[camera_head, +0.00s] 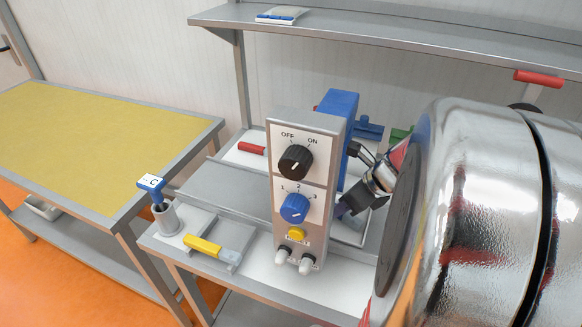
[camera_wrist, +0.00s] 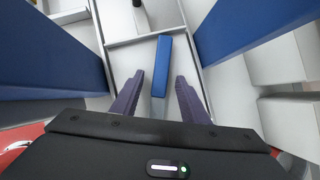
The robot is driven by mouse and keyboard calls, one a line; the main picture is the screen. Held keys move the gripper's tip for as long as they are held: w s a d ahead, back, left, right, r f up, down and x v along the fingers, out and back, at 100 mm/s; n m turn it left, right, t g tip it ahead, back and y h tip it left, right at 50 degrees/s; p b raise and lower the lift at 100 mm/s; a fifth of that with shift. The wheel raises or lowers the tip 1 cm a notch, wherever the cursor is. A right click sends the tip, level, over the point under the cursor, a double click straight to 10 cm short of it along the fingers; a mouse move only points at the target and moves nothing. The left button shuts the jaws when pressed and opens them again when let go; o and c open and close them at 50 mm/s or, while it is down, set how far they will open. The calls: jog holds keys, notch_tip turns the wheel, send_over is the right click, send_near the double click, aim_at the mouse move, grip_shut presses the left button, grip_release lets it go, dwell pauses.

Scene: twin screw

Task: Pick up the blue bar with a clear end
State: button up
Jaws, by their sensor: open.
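The blue bar (camera_wrist: 162,62) lies in a white-floored tray compartment in the wrist view. Its pale, clear-looking end (camera_wrist: 158,106) points toward my wrist. My gripper (camera_wrist: 160,76) is open, with one dark purple finger on each side of the bar. No contact between fingers and bar shows, and their height above it is hard to judge. In the head view my gripper (camera_head: 350,205) is behind the control box (camera_head: 298,180), and the bar in that compartment is hidden there.
Tall blue walls stand left (camera_wrist: 55,45) and right (camera_wrist: 240,25) of my fingers in the wrist view. A yellow bar (camera_head: 203,245) lies in a front tray, near a grey cup (camera_head: 168,219) holding a blue-topped tool (camera_head: 151,183). A shelf (camera_head: 400,24) runs above.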

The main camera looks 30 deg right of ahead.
jog(key=shift+c, duration=0.3)
grip_shut()
jog(key=shift+r, duration=0.15)
dwell(0.3)
jog(key=shift+r, duration=0.65)
jog(key=r, duration=0.5)
jog(key=shift+s+d+r, duration=0.15)
jog(key=shift+s+r, duration=0.1)
jog(key=shift+s, duration=0.1)
jog(key=s+d, duration=0.4)
jog(key=s, duration=1.2)
jog(key=shift+s+d, duration=0.2)
jog(key=shift+s, duration=0.1)
